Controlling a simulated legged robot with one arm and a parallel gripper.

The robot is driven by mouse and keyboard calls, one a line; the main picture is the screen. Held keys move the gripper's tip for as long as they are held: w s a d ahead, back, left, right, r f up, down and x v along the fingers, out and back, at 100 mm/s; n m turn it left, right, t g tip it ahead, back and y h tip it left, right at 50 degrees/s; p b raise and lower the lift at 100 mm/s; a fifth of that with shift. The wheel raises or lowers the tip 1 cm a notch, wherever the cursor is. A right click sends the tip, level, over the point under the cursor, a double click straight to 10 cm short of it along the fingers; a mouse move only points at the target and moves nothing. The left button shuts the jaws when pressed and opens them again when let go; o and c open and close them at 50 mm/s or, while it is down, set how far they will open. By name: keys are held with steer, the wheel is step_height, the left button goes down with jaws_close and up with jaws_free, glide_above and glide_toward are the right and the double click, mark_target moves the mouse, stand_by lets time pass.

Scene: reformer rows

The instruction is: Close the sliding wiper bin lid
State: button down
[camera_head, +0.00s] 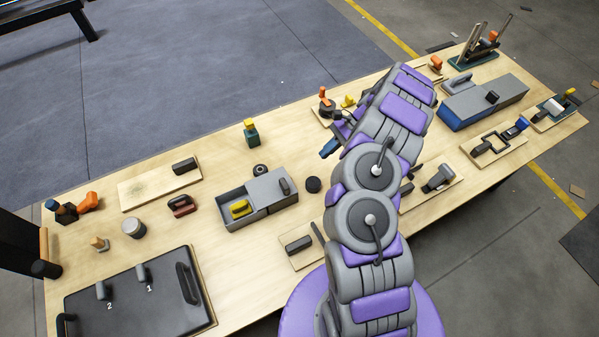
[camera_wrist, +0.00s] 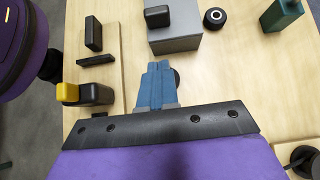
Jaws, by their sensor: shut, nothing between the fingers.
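The wiper bin (camera_head: 224,213) is a grey box on the wooden table. Its left part is open and a yellow wiper (camera_head: 240,209) lies inside. The grey sliding lid (camera_head: 265,187) covers the right part and carries a dark handle (camera_head: 284,186). In the wrist view the lid end of the bin (camera_wrist: 178,43) and the handle (camera_wrist: 158,16) show at the top; the open part is out of frame. My gripper (camera_head: 328,150) is to the right of and beyond the bin, apart from it. Its blue fingers (camera_wrist: 157,70) are together and empty.
A black round puck (camera_head: 312,185) stands just right of the bin, partly behind my fingers in the wrist view. A black ring (camera_head: 260,169) and a green bottle (camera_head: 251,132) stand behind it. A board with a black block (camera_head: 299,244) lies in front.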

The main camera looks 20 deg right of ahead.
steer(key=shift+a+r+b+x, duration=0.25)
steer(key=shift+a+r+x, duration=0.1)
steer(key=shift+x, duration=1.95)
steer(key=shift+a+r+b+x, duration=0.2)
steer(key=shift+a+r+x, duration=0.15)
steer(key=shift+x, duration=1.9)
steer(key=shift+a+r+b+x, duration=0.25)
steer(key=shift+r+x, duration=0.15)
steer(key=shift+x, duration=1.9)
steer(key=shift+s, duration=0.25)
